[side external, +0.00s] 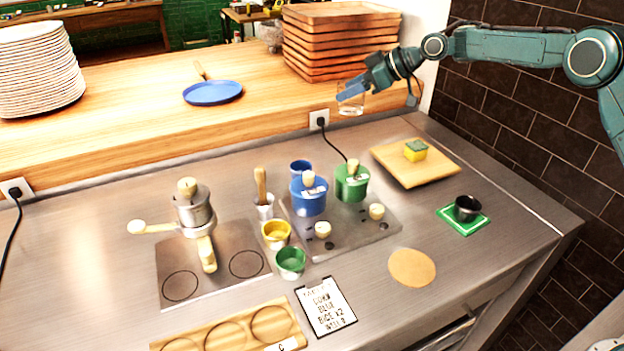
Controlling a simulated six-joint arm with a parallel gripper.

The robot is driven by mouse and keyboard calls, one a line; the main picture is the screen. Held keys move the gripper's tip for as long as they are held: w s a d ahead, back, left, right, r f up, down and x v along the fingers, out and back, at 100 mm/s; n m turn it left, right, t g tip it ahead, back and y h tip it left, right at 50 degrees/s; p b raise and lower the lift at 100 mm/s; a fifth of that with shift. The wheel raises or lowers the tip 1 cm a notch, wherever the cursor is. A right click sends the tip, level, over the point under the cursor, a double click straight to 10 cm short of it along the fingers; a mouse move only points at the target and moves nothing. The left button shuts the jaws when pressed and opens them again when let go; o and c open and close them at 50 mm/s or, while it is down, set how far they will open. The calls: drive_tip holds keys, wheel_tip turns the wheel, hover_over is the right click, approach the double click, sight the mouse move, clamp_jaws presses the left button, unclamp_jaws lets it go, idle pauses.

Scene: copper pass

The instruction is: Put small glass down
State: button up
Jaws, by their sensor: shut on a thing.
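My gripper (352,92) is at the upper middle right, reaching in from the right with blue fingers. It is shut on a small clear glass (351,104). The glass hangs in front of the edge of the raised wooden counter, above the steel worktop (450,262). It looks roughly upright. The fingers cover part of its side, and its exact height above the surfaces is hard to tell from this view.
A stack of wooden trays (335,40) stands just behind my gripper. Below are a board with a sponge (415,151), a green pot (352,184), a blue pot (309,195) and a dark cup (466,208) on a green mat. A round tan mat (412,267) is bare.

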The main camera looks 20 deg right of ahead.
wheel_tip(320, 180, down, 10)
idle(0.3)
drive_tip(key=shift+f, duration=1.95)
drive_tip(key=shift+f, duration=0.15)
drive_tip(key=o, duration=1.1)
drive_tip(key=shift+o, duration=0.2)
drive_tip(key=v, duration=1.3)
drive_tip(key=shift+s+d+r, duration=0.2)
drive_tip(key=shift+s, duration=0.05)
